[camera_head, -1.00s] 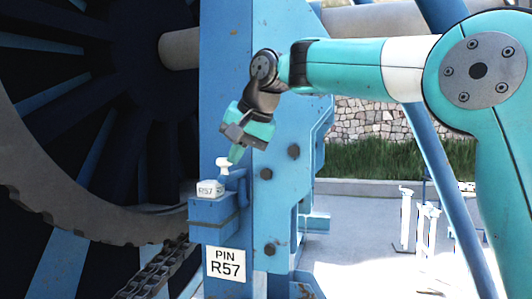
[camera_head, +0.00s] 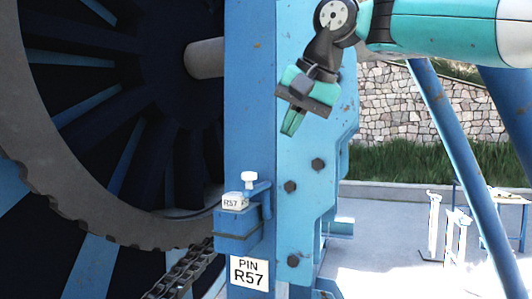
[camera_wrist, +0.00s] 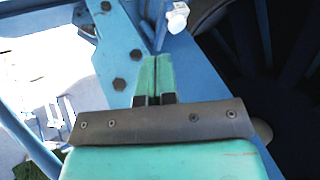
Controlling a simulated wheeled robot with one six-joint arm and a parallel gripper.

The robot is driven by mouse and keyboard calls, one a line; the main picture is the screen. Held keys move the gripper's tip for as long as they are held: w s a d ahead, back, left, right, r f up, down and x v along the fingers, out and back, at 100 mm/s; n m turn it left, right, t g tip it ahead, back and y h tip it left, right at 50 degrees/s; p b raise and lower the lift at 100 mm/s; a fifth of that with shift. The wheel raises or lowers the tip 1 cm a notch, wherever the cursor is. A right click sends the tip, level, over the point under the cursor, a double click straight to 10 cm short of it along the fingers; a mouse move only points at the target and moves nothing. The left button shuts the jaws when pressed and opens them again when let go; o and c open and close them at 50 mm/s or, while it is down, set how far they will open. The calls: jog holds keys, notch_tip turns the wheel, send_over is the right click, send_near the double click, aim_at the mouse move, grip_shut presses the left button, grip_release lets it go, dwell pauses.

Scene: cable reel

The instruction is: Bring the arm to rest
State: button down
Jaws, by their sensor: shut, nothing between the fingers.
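My gripper (camera_head: 291,124) is shut and empty, in the air in front of the blue post (camera_head: 250,90). It points down, above and to the right of the white-topped pin (camera_head: 249,178) and apart from it. The pin stands at a small blue bracket (camera_head: 238,222) that bears a white R57 tag (camera_head: 235,202). In the wrist view my closed fingertips (camera_wrist: 155,62) lie against each other, with the white pin top (camera_wrist: 178,17) beyond them to the upper right.
A large dark reel (camera_head: 130,130) with a toothed rim fills the left. A PIN R57 sign (camera_head: 249,272) is on the post, and a chain (camera_head: 182,273) hangs beside it. White stands (camera_head: 455,235) are on the pavement at right. A stone wall (camera_head: 395,105) lies behind.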

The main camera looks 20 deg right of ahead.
jog(key=s+a+f+n+g+b, duration=0.1)
jog(key=s+f+n+g+b, duration=0.1)
jog(key=s+f, duration=0.5)
jog(key=s+a+f+n+g+y+b, duration=0.1)
jog(key=s+f+n+b, duration=0.3)
jog(key=f, duration=1.5)
jog(key=s+a+f+n+g+b, duration=0.3)
jog(key=s+f+n+b, duration=0.1)
jog(key=s+f, duration=0.8)
notch_tip(320, 180, down, 2)
jog(key=shift+f+n, duration=0.1)
jog(key=shift+n, duration=0.5)
jog(key=shift+s, duration=0.1)
